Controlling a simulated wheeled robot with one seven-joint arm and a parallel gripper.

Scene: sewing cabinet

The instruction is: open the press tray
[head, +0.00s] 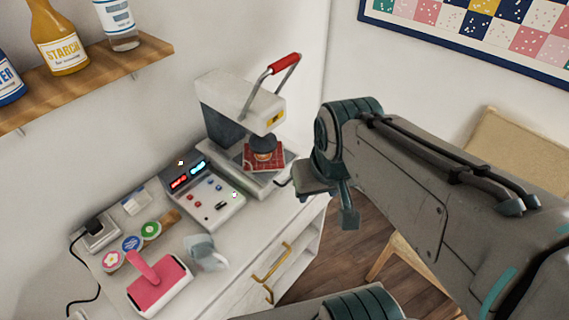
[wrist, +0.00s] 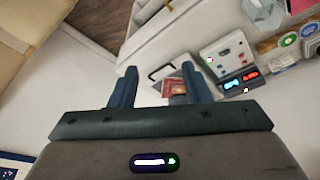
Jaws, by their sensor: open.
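The heat press (head: 240,105) stands at the back of the white cabinet top, with a raised lever that has a red grip (head: 284,63). Its press tray (head: 268,178) is low at the front, under the pressing head. A red patterned cloth (head: 264,156) lies there; it also shows between my fingers in the wrist view (wrist: 173,85). A dark handle-like bar (wrist: 153,72) shows near that cloth in the wrist view. My gripper (head: 325,200) is open and empty, right of the tray and apart from it in the head view; its two fingers show in the wrist view (wrist: 160,85).
A control box (head: 205,194) with lit displays stands left of the press. A pink-handled roller-like tool (head: 158,285), a grey-blue object (head: 204,252) and round labelled lids (head: 131,243) lie nearer. A brass drawer handle (head: 272,262) sticks out of the cabinet front. Bottles stand on a wall shelf (head: 90,75).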

